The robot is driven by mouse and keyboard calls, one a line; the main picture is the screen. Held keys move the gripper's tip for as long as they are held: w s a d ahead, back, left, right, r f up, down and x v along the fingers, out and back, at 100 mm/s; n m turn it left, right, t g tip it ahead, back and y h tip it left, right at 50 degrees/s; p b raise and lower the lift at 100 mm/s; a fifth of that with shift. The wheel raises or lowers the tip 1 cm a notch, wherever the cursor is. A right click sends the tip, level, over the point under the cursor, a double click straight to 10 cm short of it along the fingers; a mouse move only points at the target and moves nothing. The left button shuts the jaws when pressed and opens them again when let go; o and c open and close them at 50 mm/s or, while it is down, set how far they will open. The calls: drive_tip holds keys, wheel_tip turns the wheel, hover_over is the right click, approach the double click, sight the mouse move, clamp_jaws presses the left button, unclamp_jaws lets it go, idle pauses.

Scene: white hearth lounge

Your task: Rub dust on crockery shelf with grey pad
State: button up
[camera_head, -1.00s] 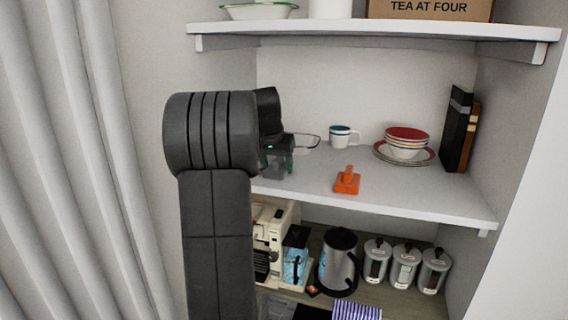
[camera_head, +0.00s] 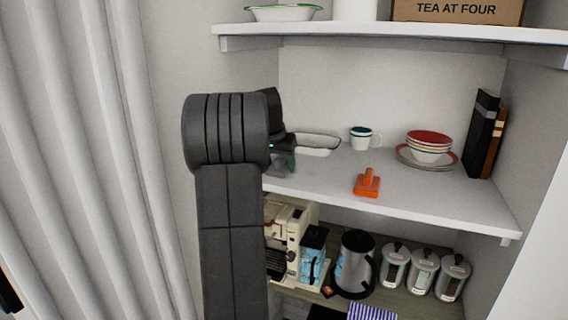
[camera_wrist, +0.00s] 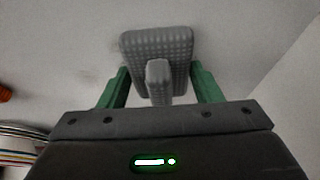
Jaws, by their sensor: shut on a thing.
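The crockery shelf (camera_head: 430,203) is the white middle board of an alcove. My gripper (camera_head: 284,160) is at the shelf's left end, low over the board and partly hidden by my arm. In the wrist view, my gripper (camera_wrist: 160,82) is shut on the upright handle of the grey pad (camera_wrist: 160,48), between its green fingers. The pad's textured block lies beyond the fingertips, over the pale shelf surface (camera_wrist: 60,45). I cannot tell whether it touches the board. I cannot clearly make out the dust.
On the shelf are a pale dish (camera_head: 318,142) just beyond my gripper, an orange handled tool (camera_head: 367,184), a mug (camera_head: 361,138), stacked bowls (camera_head: 429,146) and books (camera_head: 483,135). An upper shelf (camera_head: 400,32) hangs above. The front middle of the board is clear left of the orange tool.

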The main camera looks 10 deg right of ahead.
sight(318, 177)
drive_tip(key=w+a, duration=0.1)
drive_tip(key=a, duration=0.1)
drive_tip(key=shift+w+a+f, duration=0.1)
drive_tip(key=shift+w+a, duration=0.4)
drive_tip(key=shift+s+d, duration=0.8)
drive_tip(key=shift+d, duration=0.35)
drive_tip(key=shift+s+d, duration=0.75)
drive_tip(key=shift+d, duration=0.4)
drive_tip(key=shift+s+d, duration=0.8)
drive_tip(key=shift+d, duration=0.35)
drive_tip(key=shift+s+d, duration=0.65)
drive_tip(key=shift+d, duration=0.35)
drive_tip(key=shift+s+d, duration=0.65)
drive_tip(key=shift+d, duration=0.35)
drive_tip(key=shift+s+d, duration=0.65)
drive_tip(key=shift+d, duration=0.35)
drive_tip(key=shift+a, duration=0.15)
drive_tip(key=shift+w+a, duration=1.45)
drive_tip(key=shift+a, duration=0.65)
drive_tip(key=shift+w+a, duration=1.4)
drive_tip(key=shift+a, duration=0.7)
drive_tip(key=shift+w+a, duration=1.45)
drive_tip(key=shift+a, duration=0.65)
